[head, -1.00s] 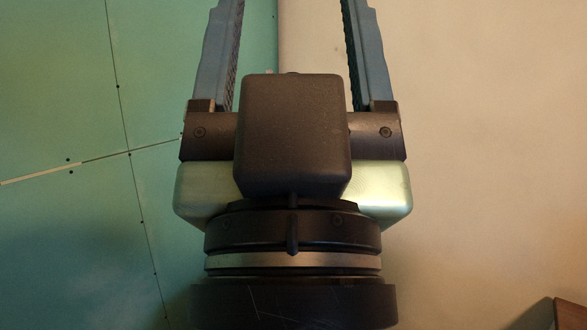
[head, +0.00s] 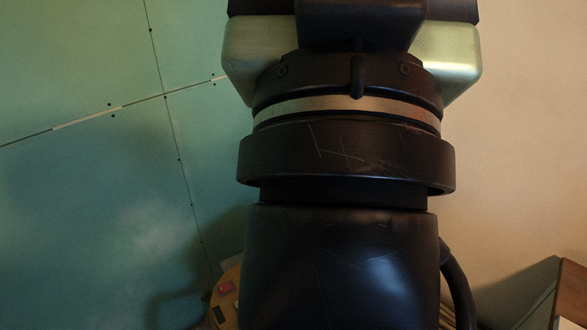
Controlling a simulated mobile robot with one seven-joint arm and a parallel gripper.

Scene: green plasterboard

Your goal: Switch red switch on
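A small red switch (head: 226,287) shows low in the head view, left of my arm. It sits on a round-edged, orange-brown panel (head: 222,301), which my arm partly hides. Whether the switch is on or off is too small to tell. My gripper's body (head: 360,22) is at the top of the head view, well above the switch in the picture. Its fingers are cut off by the top edge, so their opening is hidden.
A green plasterboard wall (head: 80,210) with dark seams and screw dots fills the left. A plain beige wall (head: 520,120) is on the right. A brown-topped piece of furniture (head: 568,285) stands at the lower right corner.

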